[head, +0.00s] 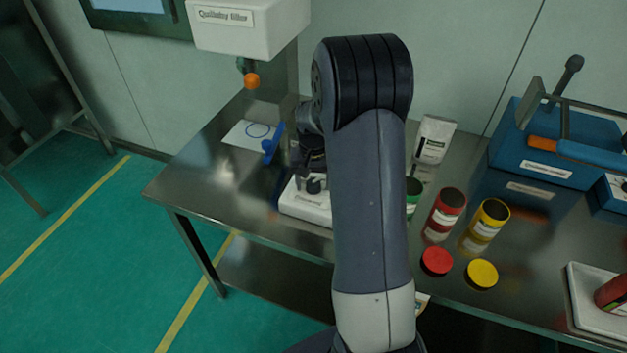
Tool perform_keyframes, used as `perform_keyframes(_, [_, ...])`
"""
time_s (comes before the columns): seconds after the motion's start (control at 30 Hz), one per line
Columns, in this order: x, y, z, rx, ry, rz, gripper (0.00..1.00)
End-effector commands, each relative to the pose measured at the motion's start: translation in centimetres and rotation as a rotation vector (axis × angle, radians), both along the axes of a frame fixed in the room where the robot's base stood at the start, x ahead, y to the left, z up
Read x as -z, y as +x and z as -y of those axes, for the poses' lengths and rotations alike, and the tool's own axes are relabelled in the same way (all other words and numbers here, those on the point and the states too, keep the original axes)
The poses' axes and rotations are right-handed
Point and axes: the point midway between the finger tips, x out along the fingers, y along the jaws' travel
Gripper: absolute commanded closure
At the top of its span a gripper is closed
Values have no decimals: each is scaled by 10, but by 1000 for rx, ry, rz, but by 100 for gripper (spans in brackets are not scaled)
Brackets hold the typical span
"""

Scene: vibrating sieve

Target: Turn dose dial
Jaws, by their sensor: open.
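A low white device (303,205) with a small label on its front stands on the metal table. A dark round knob (313,187) shows on it; this looks like the dose dial, but its markings are too small to read. My gripper (312,181) points down just over the device, with its fingers open near the knob. I cannot tell whether the fingers touch it. My arm hides the right part of the device.
Red (447,207) and yellow (488,218) jars stand right of my arm, with a red lid (437,261) and a yellow lid (482,273) in front. A white pouch (435,140) and blue box (545,150) stand behind. The table's left end (195,185) is clear.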

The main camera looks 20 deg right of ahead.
Motion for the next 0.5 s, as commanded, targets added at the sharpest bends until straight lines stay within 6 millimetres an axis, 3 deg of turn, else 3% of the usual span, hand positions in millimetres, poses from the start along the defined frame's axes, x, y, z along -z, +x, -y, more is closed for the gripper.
perform_keyframes(0.07, [0,0,0,0,0,0,41])
perform_keyframes(0.5, [0,0,0,0,0,0,76])
